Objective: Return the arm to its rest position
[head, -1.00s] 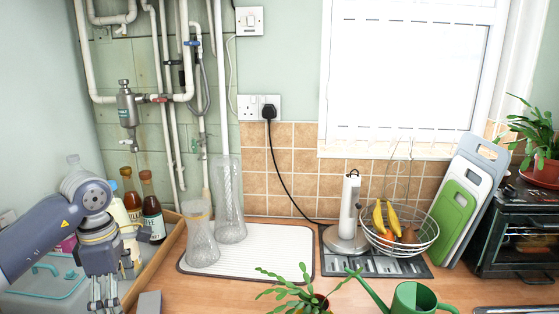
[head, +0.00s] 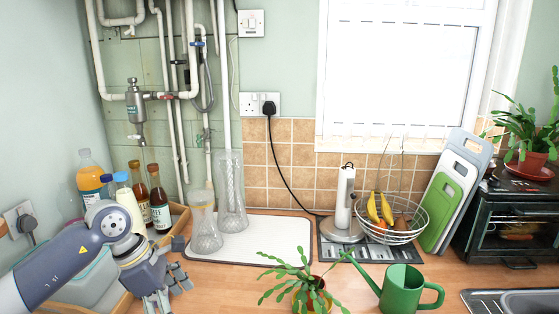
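My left arm comes in from the lower left in the head view. Its gripper (head: 165,284) hangs over the wooden worktop, in front of the bottles and left of the white mat. The fingers are dark grey and bunched in the picture, and I cannot tell whether they are open or shut. I see nothing clearly held in them. My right gripper is not in view.
Bottles (head: 158,199) stand in a wooden tray behind my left arm. Two glass vases (head: 206,232) stand on a white mat (head: 268,229). A potted plant (head: 306,284) and green watering can (head: 404,290) are at the front. Bare worktop (head: 225,290) lies between.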

